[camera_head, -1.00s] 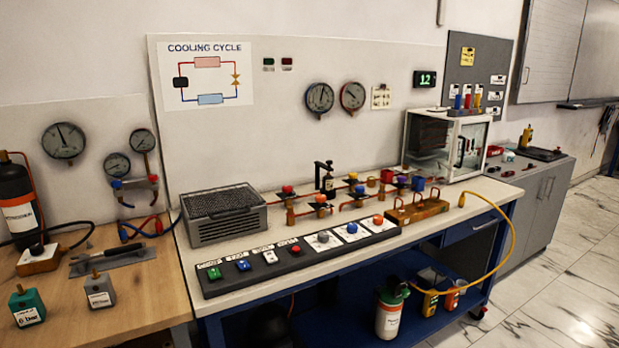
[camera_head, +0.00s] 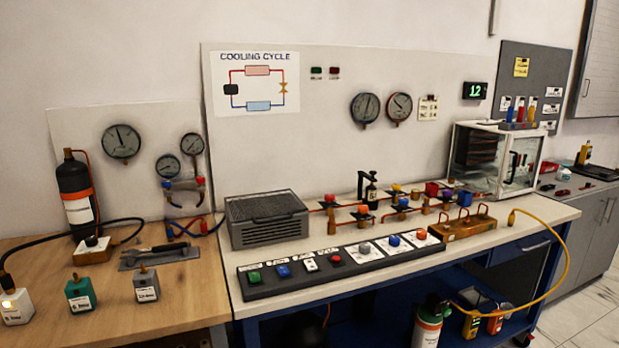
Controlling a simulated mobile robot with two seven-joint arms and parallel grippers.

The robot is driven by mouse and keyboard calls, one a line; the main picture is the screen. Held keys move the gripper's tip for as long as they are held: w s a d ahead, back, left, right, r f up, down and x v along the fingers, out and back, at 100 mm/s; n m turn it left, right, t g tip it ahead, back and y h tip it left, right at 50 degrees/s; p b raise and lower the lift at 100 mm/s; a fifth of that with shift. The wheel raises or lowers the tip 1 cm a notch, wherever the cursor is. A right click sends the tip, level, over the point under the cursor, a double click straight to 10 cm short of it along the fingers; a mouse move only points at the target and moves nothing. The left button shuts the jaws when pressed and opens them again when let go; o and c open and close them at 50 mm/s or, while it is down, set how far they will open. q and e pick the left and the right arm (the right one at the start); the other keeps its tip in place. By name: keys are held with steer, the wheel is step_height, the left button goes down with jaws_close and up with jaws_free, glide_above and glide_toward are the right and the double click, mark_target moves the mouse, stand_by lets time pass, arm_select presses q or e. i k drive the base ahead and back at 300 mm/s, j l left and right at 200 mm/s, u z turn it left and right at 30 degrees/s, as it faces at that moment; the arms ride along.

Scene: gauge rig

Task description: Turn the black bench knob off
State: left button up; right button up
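A long black control panel (camera_head: 300,284) lies along the front of the white-topped bench. On it, from left to right, are a green switch (camera_head: 254,277), a blue switch (camera_head: 284,271), a white switch (camera_head: 311,264) and a red button (camera_head: 336,259). Further right, three round knobs sit on white plates: a grey one (camera_head: 365,248), a blue one (camera_head: 394,240) and an orange one (camera_head: 421,234). I cannot pick out a clearly black knob on the panel. Knob pointer directions are too small to read. Neither of my grippers is in view.
Behind the panel are a grey vented box (camera_head: 266,221), copper pipes with coloured valves and a black hand-lever device (camera_head: 371,192). A glass-doored cabinet (camera_head: 495,160) stands at the right. A yellow hose (camera_head: 566,250) loops off the bench's right end. A wooden table (camera_head: 180,300) adjoins at the left.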

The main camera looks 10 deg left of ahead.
mark_target(92, 241)
steer(key=u, duration=1.35)
